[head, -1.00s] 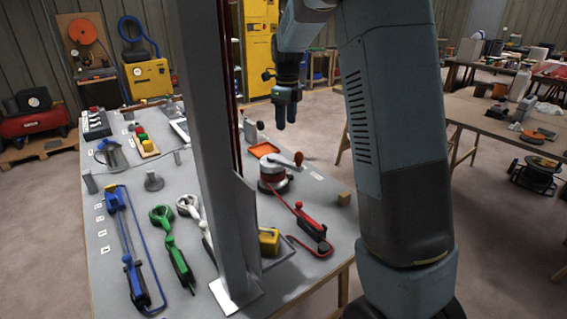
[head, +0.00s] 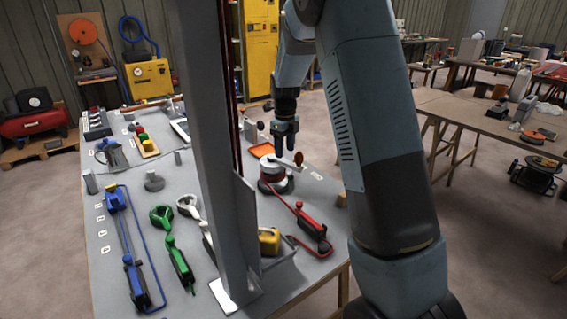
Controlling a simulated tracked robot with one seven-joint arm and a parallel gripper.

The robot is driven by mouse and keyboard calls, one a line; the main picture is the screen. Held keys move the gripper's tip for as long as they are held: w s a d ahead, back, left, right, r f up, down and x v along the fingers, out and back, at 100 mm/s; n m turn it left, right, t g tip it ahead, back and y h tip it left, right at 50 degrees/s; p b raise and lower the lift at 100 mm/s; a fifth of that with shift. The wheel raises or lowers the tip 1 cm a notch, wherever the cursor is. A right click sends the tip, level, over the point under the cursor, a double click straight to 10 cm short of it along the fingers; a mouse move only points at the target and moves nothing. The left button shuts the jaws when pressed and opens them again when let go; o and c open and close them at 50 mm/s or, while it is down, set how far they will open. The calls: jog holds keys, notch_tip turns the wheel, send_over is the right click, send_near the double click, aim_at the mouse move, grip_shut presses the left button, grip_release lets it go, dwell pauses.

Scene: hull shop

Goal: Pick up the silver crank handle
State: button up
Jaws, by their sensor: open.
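The silver crank handle (head: 284,163) lies across the top of a round red-and-grey winch (head: 273,184) on the grey table. My gripper (head: 285,146) points down and appears just above or behind the handle in the head view. Its fingers are open and seem empty. The gap between fingertips and handle is small in the picture, and I cannot tell the exact height or depth. I see no contact with the handle.
A tall grey post (head: 222,150) stands in front of the table's middle. A red-handled tool (head: 312,228), a yellow box (head: 269,241) and an orange tray (head: 262,149) surround the winch. Green (head: 180,265) and blue (head: 135,280) tools lie to the left.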

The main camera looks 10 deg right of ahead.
aim_at(285, 160)
jog(key=shift+f, duration=2.1)
grip_shut()
